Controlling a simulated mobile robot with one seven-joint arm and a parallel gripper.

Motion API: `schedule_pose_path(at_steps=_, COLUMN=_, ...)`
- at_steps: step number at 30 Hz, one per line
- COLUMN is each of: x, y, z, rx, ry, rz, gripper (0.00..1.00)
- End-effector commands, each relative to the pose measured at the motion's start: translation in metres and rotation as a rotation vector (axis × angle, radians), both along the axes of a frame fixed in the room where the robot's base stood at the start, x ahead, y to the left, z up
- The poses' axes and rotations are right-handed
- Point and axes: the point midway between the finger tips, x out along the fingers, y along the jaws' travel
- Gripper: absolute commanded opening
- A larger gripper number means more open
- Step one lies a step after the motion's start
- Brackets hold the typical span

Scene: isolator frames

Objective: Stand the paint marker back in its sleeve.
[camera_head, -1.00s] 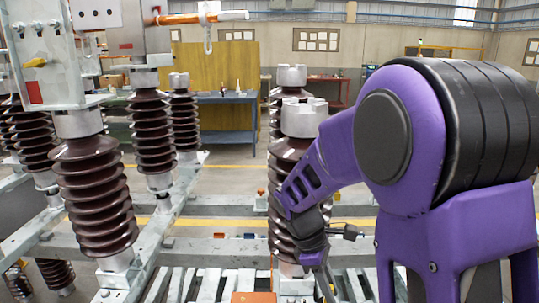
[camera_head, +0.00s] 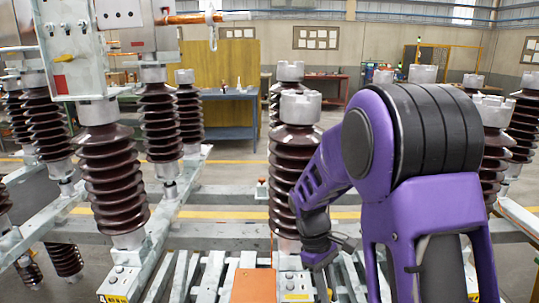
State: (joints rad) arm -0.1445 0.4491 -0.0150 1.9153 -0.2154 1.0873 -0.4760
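I cannot make out the paint marker or its sleeve in the head view. My gripper (camera_head: 320,258) hangs at the end of my purple and black arm, in front of the lower part of a brown ribbed insulator right of centre. It points down toward the pale slatted frame. Its fingers are small, dark and partly lost against the frame, so I cannot tell whether they are open or hold anything. An orange-brown box-like surface (camera_head: 253,286) lies at the bottom edge, left of my gripper.
Brown ribbed insulators (camera_head: 112,180) stand on grey steel beams (camera_head: 215,229) on both sides. A slatted metal frame (camera_head: 205,272) fills the bottom middle. A blue workbench (camera_head: 228,115) with small bottles stands behind. My arm covers much of the right side.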

Motion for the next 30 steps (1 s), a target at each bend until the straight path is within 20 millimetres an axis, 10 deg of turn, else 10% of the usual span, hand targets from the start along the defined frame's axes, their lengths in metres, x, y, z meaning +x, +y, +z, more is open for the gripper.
schedule_pose_path(at_steps=12, x=0.024, y=-0.008, z=-0.060, rx=-0.015, ry=0.029, rz=-0.700, gripper=0.00)
schedule_pose_path(at_steps=24, x=0.024, y=-0.009, z=-0.066, rx=-0.019, ry=0.032, rz=-0.738, gripper=0.00)
schedule_pose_path(at_steps=30, x=0.011, y=-0.009, z=-0.127, rx=-0.024, ry=0.042, rz=-0.736, gripper=0.00)
